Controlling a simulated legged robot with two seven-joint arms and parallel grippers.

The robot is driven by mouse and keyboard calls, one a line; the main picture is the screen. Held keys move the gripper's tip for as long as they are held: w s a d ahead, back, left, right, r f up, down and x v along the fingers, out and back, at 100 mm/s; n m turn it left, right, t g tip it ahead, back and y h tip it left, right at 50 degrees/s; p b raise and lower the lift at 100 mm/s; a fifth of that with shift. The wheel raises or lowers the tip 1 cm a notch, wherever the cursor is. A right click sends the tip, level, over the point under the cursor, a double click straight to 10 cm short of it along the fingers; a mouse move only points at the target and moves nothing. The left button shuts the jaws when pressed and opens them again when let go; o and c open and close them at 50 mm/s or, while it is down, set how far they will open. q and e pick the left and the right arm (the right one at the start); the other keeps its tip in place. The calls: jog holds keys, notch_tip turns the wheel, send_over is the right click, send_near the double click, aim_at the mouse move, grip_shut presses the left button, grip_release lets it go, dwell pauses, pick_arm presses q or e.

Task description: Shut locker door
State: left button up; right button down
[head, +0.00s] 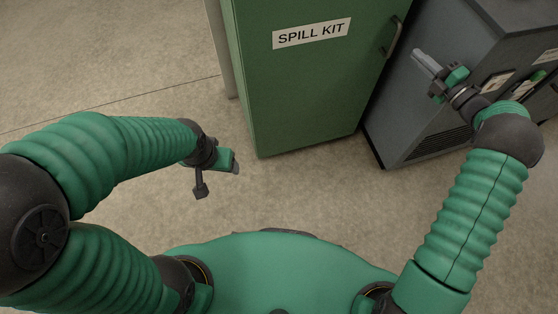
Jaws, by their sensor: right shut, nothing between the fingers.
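The green locker (300,90) with a white "SPILL KIT" label (312,33) stands ahead of me at the top middle. Its door face is towards me, with a dark handle (393,36) near the right edge. I cannot tell from this angle whether the door is fully flush. My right gripper (418,56) is shut and empty, to the right of the handle and apart from it in the picture. My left gripper (236,167) is low, left of the locker's bottom corner; its finger gap does not show clearly.
A dark grey machine (420,110) with a vented side and labels stands right of the locker, behind my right gripper. A pale post or panel (222,50) runs along the locker's left side. The concrete floor (100,60) is clear at left and in front.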

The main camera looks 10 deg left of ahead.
jog(key=p+v, duration=0.4)
jog(key=v, duration=1.2)
jog(key=shift+s+d, duration=0.2)
jog(key=shift+s, duration=0.1)
jog(key=shift+s, duration=0.1)
